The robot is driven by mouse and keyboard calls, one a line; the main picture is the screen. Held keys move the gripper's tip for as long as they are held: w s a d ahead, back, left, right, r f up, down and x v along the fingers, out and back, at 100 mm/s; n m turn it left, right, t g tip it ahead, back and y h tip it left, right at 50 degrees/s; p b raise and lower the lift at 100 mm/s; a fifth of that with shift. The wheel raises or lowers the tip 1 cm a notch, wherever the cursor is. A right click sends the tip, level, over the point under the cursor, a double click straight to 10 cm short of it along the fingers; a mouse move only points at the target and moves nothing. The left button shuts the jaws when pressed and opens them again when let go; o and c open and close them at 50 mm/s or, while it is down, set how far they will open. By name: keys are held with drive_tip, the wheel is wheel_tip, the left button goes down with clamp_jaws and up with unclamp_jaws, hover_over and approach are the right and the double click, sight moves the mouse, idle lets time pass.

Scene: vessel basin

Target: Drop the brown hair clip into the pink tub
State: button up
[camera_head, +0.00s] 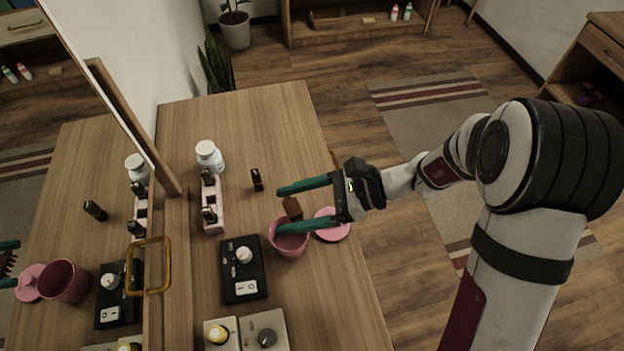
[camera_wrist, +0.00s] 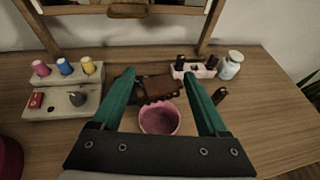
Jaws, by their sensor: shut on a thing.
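The brown hair clip (camera_head: 292,207) is between the two green fingers of my gripper (camera_head: 280,209), which is shut on it. In the wrist view the toothed clip (camera_wrist: 158,88) spans the gap between the fingertips of my gripper (camera_wrist: 158,75). The pink tub (camera_head: 289,246) stands open on the wooden table, close to the lower finger in the head view. The tub (camera_wrist: 159,120) shows below the clip in the wrist view, and no clip is visible inside it. The clip appears above the tub's level, near its far rim; the exact height cannot be told.
A pink lid (camera_head: 335,230) lies right of the tub. A black box with a knob (camera_head: 243,270) is to its left. A pink holder (camera_head: 212,218), white bottle (camera_head: 209,156) and small dark tube (camera_head: 257,180) stand farther back. A mirror (camera_head: 95,180) borders the left side.

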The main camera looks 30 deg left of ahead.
drive_tip(key=shift+f, duration=2.75)
drive_tip(key=o, duration=1.2)
drive_tip(key=v, duration=1.6)
drive_tip(key=shift+s+f, duration=0.1)
